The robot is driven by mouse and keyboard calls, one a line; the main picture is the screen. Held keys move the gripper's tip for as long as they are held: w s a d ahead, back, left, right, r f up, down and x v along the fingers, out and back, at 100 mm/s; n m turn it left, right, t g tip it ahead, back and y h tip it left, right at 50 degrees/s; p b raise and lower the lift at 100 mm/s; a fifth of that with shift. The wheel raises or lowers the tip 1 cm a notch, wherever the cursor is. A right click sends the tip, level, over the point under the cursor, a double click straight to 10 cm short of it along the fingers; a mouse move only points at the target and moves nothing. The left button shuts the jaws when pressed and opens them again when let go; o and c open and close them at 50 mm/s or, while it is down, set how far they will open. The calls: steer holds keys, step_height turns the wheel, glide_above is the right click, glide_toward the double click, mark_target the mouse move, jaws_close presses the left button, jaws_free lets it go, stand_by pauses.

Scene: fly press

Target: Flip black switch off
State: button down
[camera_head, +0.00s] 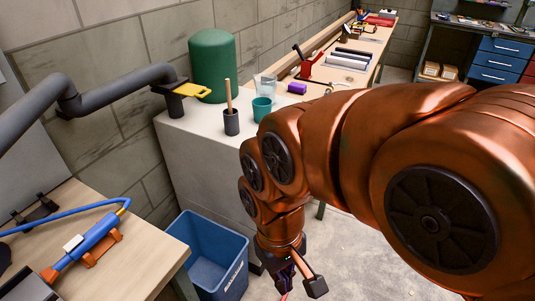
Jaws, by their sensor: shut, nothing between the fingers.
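I cannot make out a black switch for certain in the head view. My gripper (300,284) hangs low at the bottom middle, below my copper-coloured arm, and points down in front of the grey floor. It is shut with nothing held. It is right of the blue bin and apart from the benches. A thick grey bar (105,93) crosses the upper left and ends in a black block with a yellow piece (195,90) above the white bench. My arm covers much of the right side.
A blue bin (208,250) stands between the wooden table (110,268) and white bench (170,135). The table holds a blue-orange tool (88,240) with a blue hose. A green cylinder (212,66), dark cup (231,122) and teal cup (261,109) stand on the bench. Floor (345,255) shows beside my gripper.

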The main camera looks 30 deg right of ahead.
steer(key=w+d+f+n+t+h+b, duration=0.1)
steer(key=w+d+n+t+b, duration=0.3)
steer(key=w+d, duration=0.9)
steer(key=w+d+f+n+t+h+b, duration=0.15)
steer(key=w+d+t+b, duration=0.55)
steer(key=w, duration=1)
steer(key=w+d+f+n+t+h+b, duration=0.15)
steer(key=w+d+n+t, duration=0.25)
steer(key=w+d, duration=1.05)
steer(key=w+d+f+n+t+y+b, duration=0.2)
steer(key=d+f+n+t+y+b, duration=0.3)
steer(key=n, duration=0.3)
steer(key=s+f+n+g+y+b, duration=0.1)
steer(key=s+f+n+y+b, duration=0.2)
steer(key=s+f+n+y, duration=0.3)
steer(key=s+a+f+y, duration=0.1)
steer(key=s+f+y, duration=0.2)
steer(key=s+f, duration=0.2)
steer(key=shift+s+n+g+b, duration=0.3)
steer(key=shift+n, duration=0.05)
